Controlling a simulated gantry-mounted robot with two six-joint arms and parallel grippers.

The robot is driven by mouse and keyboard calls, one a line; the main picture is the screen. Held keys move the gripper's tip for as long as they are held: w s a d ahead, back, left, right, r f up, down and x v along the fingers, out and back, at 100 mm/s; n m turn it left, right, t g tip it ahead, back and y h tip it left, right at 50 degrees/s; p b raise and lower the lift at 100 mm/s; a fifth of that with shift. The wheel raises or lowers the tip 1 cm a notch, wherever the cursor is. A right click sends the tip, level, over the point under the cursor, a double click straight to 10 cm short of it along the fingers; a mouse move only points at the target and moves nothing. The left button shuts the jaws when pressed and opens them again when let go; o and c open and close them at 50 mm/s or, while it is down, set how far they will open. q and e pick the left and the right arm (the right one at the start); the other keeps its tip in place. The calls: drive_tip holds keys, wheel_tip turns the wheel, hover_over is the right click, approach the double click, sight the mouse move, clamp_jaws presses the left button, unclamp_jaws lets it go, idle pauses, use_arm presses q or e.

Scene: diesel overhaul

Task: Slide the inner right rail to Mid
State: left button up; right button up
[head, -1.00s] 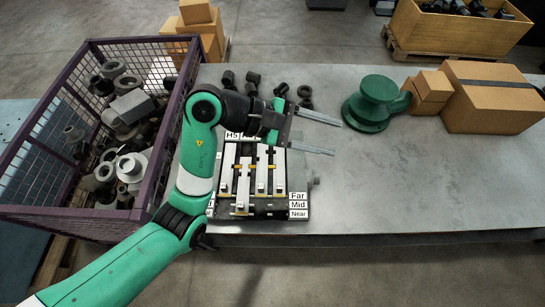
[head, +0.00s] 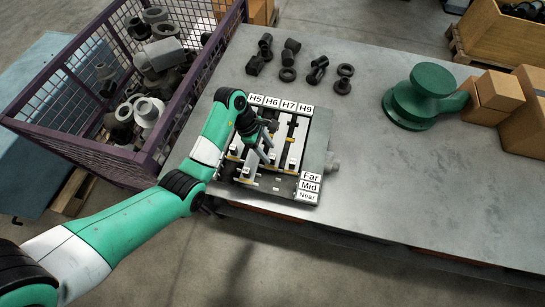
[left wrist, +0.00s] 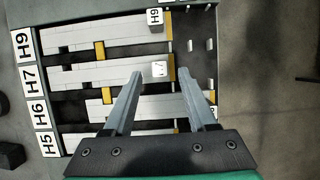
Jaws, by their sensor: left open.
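The rail fixture (head: 313,150) lies on the bench, with white rails labelled H5, H6, H7 and H9. The inner right rail, H7 (head: 284,128), lies between H6 and H9 and is partly hidden by my gripper. In the left wrist view the H7 rail (left wrist: 80,76) ends at a white block (left wrist: 160,70). My left gripper (head: 270,152) is over the fixture, pointing down. In the left wrist view its open fingers (left wrist: 160,76) appear on either side of the H7 block. Contact cannot be told. Far, Mid and Near labels (head: 309,186) sit at the fixture's right.
A purple mesh bin (head: 85,157) of metal parts stands left of the bench. Several dark fittings (head: 290,50) lie behind the fixture. A green round part (head: 418,100) and cardboard boxes (head: 495,90) stand at the right. The bench (head: 400,190) between is clear.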

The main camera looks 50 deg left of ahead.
sight(272, 156)
use_arm(q)
drive_tip(key=x, duration=0.4)
drive_tip(key=shift+f+b, duration=0.2)
drive_tip(key=shift+b, duration=0.15)
clamp_jaws()
idle(1.0)
